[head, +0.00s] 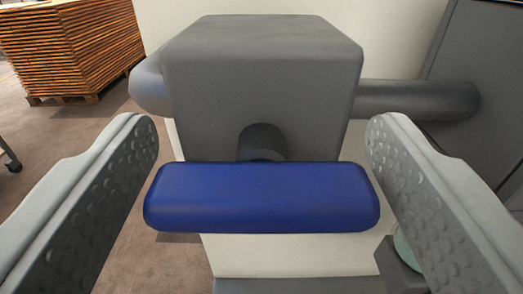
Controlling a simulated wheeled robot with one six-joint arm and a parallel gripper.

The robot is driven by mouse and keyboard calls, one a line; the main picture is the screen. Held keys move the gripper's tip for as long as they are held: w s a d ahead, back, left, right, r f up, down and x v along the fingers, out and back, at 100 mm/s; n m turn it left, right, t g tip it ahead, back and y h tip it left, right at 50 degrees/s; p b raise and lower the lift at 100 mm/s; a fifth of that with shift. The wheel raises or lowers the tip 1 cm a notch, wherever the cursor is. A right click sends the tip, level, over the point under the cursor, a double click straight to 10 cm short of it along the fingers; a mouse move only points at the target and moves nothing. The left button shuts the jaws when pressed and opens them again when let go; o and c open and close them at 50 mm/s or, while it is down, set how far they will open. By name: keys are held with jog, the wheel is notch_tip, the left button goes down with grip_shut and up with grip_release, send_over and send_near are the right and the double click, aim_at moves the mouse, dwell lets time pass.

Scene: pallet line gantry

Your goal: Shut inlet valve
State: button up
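The inlet valve has a grey block body (260,85) in the middle of the head view. A blue bar handle (262,198) sits in front of it on a short dark stem (261,143). The handle lies level, across the picture. A grey pipe (415,100) runs from the body to the right. My gripper (262,165) is open, with one finger on each side of the handle. The left fingertip is close to the handle's left end and the right fingertip close to its right end. I cannot tell if either finger touches it. Nothing is held.
A stack of wooden pallets (72,45) stands on the brown floor at the back left. A dark grey cabinet (485,80) stands at the right, by the pipe's end. A pale column (290,256) is below the valve. The floor at the left is mostly clear.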

jog(key=c, duration=0.7)
jog(key=n, duration=0.4)
jog(key=shift+a+n, duration=0.15)
jog(key=shift+n, duration=0.25)
jog(key=n, duration=0.4)
jog(key=shift+n, duration=0.3)
jog(key=n, duration=0.4)
jog(key=shift+a+f, duration=0.1)
jog(key=shift+f, duration=0.05)
jog(key=shift+f+n, duration=0.1)
jog(key=shift+n, duration=2.1)
